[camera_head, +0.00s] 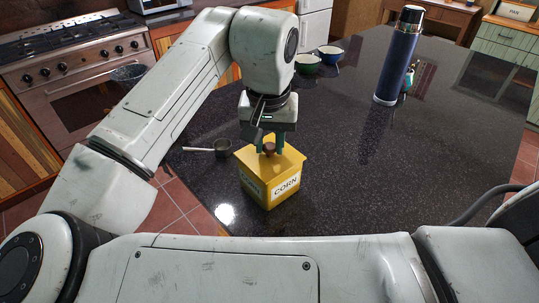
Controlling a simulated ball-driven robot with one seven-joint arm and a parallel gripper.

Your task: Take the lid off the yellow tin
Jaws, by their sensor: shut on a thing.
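The yellow tin (271,193), with a white label reading CORN, stands upright on the dark speckled counter (400,180). Its yellow lid (290,158) has a round brown knob (269,147) on top. The lid looks seated on the tin, with no clear gap visible between them. My gripper (269,150) points down from above, and its fingers are shut on the knob. The gripper partly hides the far part of the lid.
A small dark pan (222,147) with a light handle lies left of the tin. A green bowl (307,64) and a blue bowl (331,55) stand behind, and a tall blue flask (398,58) stands back right. The counter's right side is clear.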

